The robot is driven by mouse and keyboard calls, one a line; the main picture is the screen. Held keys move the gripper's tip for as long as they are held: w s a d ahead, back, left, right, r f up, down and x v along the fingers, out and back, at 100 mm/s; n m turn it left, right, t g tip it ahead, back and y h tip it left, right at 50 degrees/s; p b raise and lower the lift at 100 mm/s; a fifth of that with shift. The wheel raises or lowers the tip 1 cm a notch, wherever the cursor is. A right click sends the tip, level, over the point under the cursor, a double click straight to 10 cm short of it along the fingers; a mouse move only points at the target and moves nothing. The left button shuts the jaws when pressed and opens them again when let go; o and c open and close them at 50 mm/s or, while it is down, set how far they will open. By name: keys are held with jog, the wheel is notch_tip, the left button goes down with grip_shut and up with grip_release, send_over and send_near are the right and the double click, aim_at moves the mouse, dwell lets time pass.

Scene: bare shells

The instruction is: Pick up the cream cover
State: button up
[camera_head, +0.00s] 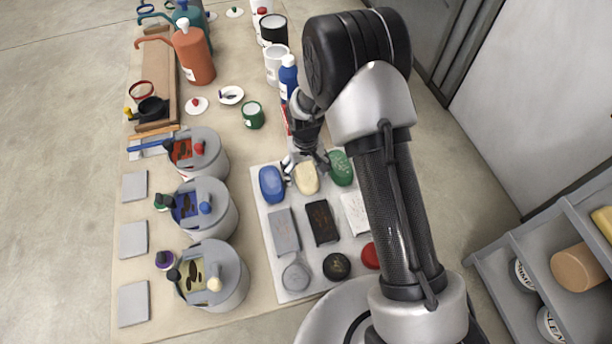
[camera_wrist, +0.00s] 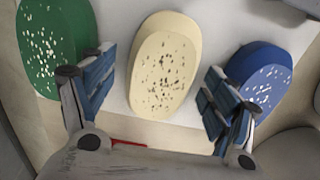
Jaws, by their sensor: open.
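The cream cover (camera_head: 306,179) is an oval, speckled piece on a white board (camera_head: 268,229), between a blue oval cover (camera_head: 271,184) and a green one (camera_head: 341,168). In the wrist view the cream cover (camera_wrist: 165,68) lies in the middle, with the green cover (camera_wrist: 52,45) at left and the blue cover (camera_wrist: 258,78) at right. My gripper (camera_head: 305,166) is at the far end of the cream cover. In the wrist view its fingers (camera_wrist: 157,98) are spread apart, one on each side of the cream cover's near end, with nothing held.
Grey and dark blocks and round pieces (camera_head: 337,265) lie on the board nearer the camera. Several grey pots (camera_head: 226,277) stand at left. A blue bottle (camera_head: 288,75), white cups and a green mug (camera_head: 253,115) stand beyond. A grey rack (camera_head: 520,241) is at right.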

jog(key=shift+r, duration=0.1)
jog(key=shift+c, duration=0.5)
jog(key=c, duration=1.1)
